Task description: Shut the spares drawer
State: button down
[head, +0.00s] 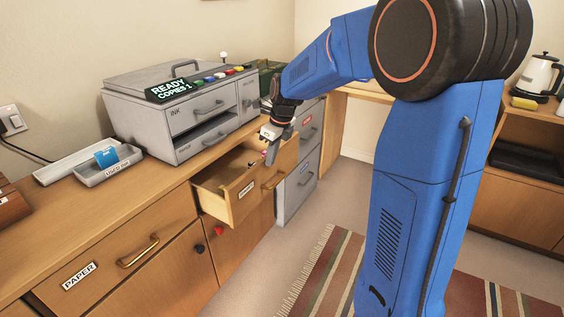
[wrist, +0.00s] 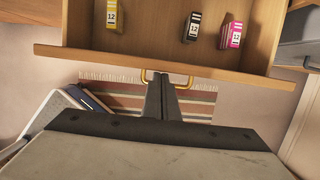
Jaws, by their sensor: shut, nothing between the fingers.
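The open drawer (head: 232,200) is pulled well out of the wooden counter, below the copier; its small front label is too small to read. I take it for the spares drawer. Its brass handle (head: 274,180) also shows in the wrist view (wrist: 146,77). In the wrist view the drawer front (wrist: 100,58) crosses the picture, with yellow (wrist: 114,14), black (wrist: 192,26) and magenta (wrist: 231,34) cartridges inside. My gripper (head: 270,160) is shut and empty, fingers pointing down. Its fingertips (wrist: 163,78) appear at the handle, just outside the front; I cannot tell whether they touch.
The grey copier (head: 190,105) stands on the counter. A grey filing cabinet (head: 298,180) stands close right of the drawer. The paper drawer (head: 115,250) at the left is shut. A striped rug (head: 325,270) lies on the open floor in front.

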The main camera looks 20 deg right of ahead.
jog(key=w+a, duration=0.6)
jog(key=w, duration=0.2)
jog(key=shift+w, duration=0.25)
jog(key=shift+a, duration=0.1)
